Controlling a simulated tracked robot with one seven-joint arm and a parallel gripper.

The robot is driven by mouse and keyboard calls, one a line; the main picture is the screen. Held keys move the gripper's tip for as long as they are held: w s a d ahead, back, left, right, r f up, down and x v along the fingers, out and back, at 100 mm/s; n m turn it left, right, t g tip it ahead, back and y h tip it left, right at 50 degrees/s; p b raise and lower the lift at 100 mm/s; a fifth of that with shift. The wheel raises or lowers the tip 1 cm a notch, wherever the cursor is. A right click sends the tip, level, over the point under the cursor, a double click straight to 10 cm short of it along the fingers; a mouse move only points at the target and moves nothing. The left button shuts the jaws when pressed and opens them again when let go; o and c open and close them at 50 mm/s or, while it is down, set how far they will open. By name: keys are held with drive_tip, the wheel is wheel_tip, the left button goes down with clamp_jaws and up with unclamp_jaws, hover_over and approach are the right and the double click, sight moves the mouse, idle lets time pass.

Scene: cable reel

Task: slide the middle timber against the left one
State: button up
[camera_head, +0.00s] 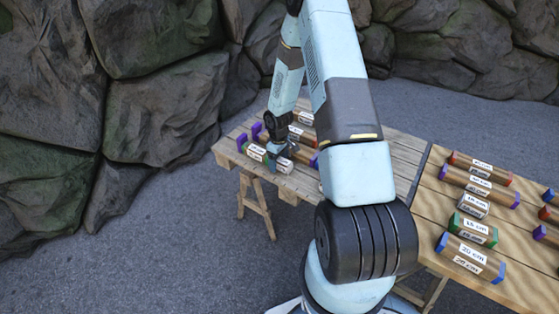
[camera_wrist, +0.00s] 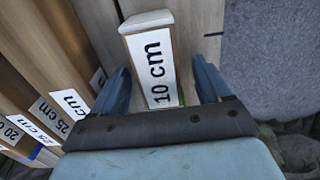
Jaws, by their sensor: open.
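In the wrist view, a short timber with a white end and a "10 cm" label (camera_wrist: 157,62) lies between the two fingers of my gripper (camera_wrist: 161,75). The fingers are spread, with a gap on each side of it. In the head view, my gripper (camera_head: 276,153) is low over the front left part of the wooden table, among several timbers. A timber with a white label (camera_head: 284,165) shows beside it, and a purple-ended timber (camera_head: 241,142) is to its left. My arm hides part of this group; I cannot tell which timber is the middle one.
In the wrist view, longer labelled timbers (camera_wrist: 45,112) lie close together on the left. In the head view, a second table (camera_head: 425,225) at right holds several labelled timbers. The left table (camera_head: 400,150) has bare boards behind my arm. Rocks stand behind.

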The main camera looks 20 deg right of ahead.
sight(279, 159)
drive_tip(key=shift+r, duration=0.15)
wheel_tip(279, 159, up, 13)
drive_tip(key=shift+r, duration=0.2)
idle(0.4)
idle(0.4)
